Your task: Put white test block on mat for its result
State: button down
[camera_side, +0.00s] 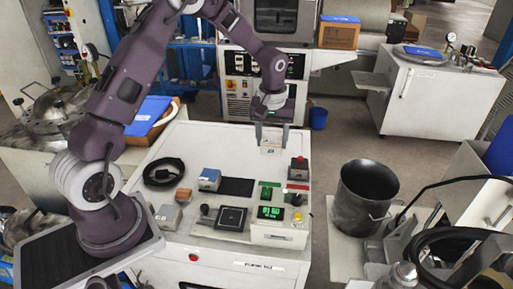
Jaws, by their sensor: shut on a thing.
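My gripper (271,136) is shut on the white test block (270,148), holding it at the back right of the white bench top. The view does not clearly show whether the block touches the bench. In front of it lie a small green mat (266,189), partly covered by small items, and a red-and-white strip (297,187) to its right. A dark mat (237,187) lies left of the green one. A tester box with a lit green display (271,212) stands at the bench front; its reading is too small to tell.
A black square plate (231,217) sits left of the display. A blue-topped box (209,178), a black cable coil (163,172) and a grey block (168,214) are on the left. A box with a red button (299,165) stands at the right edge. The bench's back middle is clear.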

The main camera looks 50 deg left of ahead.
notch_tip(320, 180, down, 16)
jog(key=shift+s+f, duration=0.1)
jog(key=shift+s, duration=0.05)
dwell(0.4)
jog(key=shift+f, duration=0.25)
dwell(0.8)
jog(key=shift+c, duration=0.2)
grip_release()
jog(key=shift+r, duration=3)
